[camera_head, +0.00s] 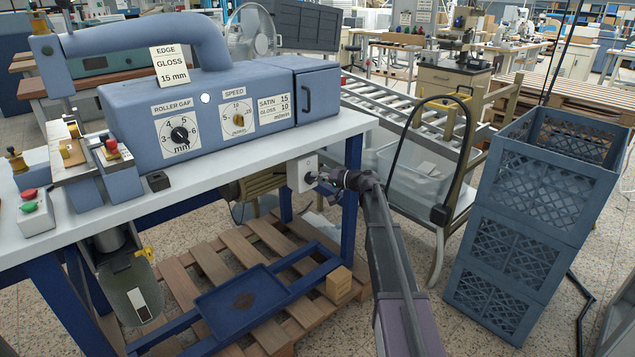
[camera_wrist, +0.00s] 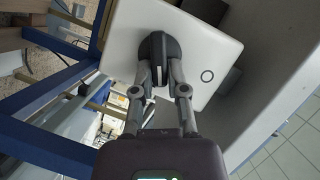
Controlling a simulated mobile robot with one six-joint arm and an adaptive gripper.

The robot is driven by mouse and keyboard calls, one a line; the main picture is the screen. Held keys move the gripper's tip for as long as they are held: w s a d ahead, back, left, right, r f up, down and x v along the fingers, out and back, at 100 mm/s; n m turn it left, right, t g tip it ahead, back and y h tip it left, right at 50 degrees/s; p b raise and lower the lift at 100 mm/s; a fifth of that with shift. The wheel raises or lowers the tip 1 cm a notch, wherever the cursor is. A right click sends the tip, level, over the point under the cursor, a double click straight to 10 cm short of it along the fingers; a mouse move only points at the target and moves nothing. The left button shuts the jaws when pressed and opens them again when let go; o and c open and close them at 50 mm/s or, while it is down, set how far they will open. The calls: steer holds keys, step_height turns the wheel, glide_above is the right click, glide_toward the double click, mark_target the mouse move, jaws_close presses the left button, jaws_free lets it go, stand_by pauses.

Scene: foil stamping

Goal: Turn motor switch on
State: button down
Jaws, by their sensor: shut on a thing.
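The motor switch is a white box (camera_head: 301,173) fixed under the front edge of the machine table. In the wrist view its white face (camera_wrist: 203,45) has a black rotary knob (camera_wrist: 158,40) at the middle and a ring-shaped mark to the right of the knob. My gripper (camera_head: 320,178) reaches up to the box from the lower right. In the wrist view the two fingers of my gripper (camera_wrist: 160,72) are closed on the knob's sides. The knob's lower part is partly hidden between the fingers, and its exact pointing direction is hard to tell.
The blue machine (camera_head: 225,110) with dials stands on the white tabletop (camera_head: 235,165) above. A blue table leg (camera_head: 350,205) is close behind my gripper. A roller conveyor (camera_head: 415,120) and stacked blue crates (camera_head: 535,210) stand to the right. A pallet (camera_head: 215,265) lies below.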

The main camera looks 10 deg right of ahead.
steer(key=m, duration=0.1)
steer(key=m+y+b, duration=0.1)
steer(key=m+b, duration=0.1)
steer(key=shift+w+a+f+y, duration=0.15)
steer(key=shift+w+f+y, duration=0.1)
steer(key=shift+f+y, duration=0.15)
steer(key=shift+r+m+t+b, duration=0.1)
steer(key=shift+m+t+b, duration=0.2)
steer(key=shift+m+b, duration=0.4)
steer(key=shift+w+y, duration=0.1)
steer(key=shift+y, duration=0.2)
steer(key=c, duration=0.9)
jaws_free()
steer(key=shift+r, duration=0.1)
steer(key=shift+o, duration=1.2)
steer(key=shift+s, duration=0.2)
